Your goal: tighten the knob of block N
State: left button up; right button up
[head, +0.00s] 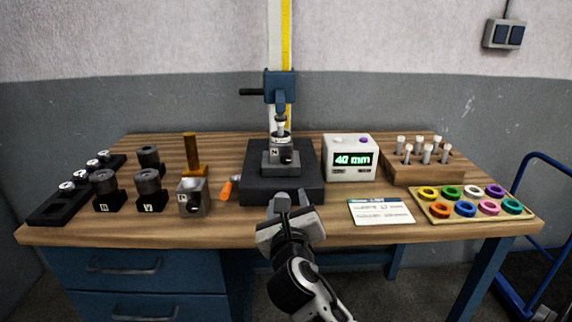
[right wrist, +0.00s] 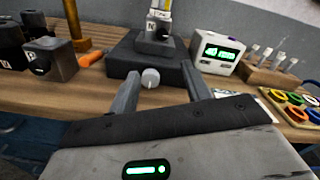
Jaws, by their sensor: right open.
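Block N (head: 270,167) is a grey metal block with an N label. It stands upright on the dark base plate (head: 256,184) of the stand, below the blue head of the column. A dark round knob (head: 287,157) shows on its front, right of the label. Block N also shows in the right wrist view (right wrist: 150,44), beyond my fingers. My right gripper (head: 290,199) is open and empty in front of the plate, apart from block N. A pale round knob (right wrist: 150,78) shows between its fingers at the plate's front, untouched as far as I can tell. My left gripper is out of view.
The display box (head: 343,172) reads 40 mm. A pin rack (head: 425,169), a tray of coloured rings (head: 441,211) and a paper card (head: 381,218) lie right.

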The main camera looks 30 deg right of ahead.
send_near(286, 160)
jog(key=x, duration=0.7)
jog(key=shift+w+d, duration=0.15)
jog(key=shift+w, duration=0.15)
jog(key=c, duration=1)
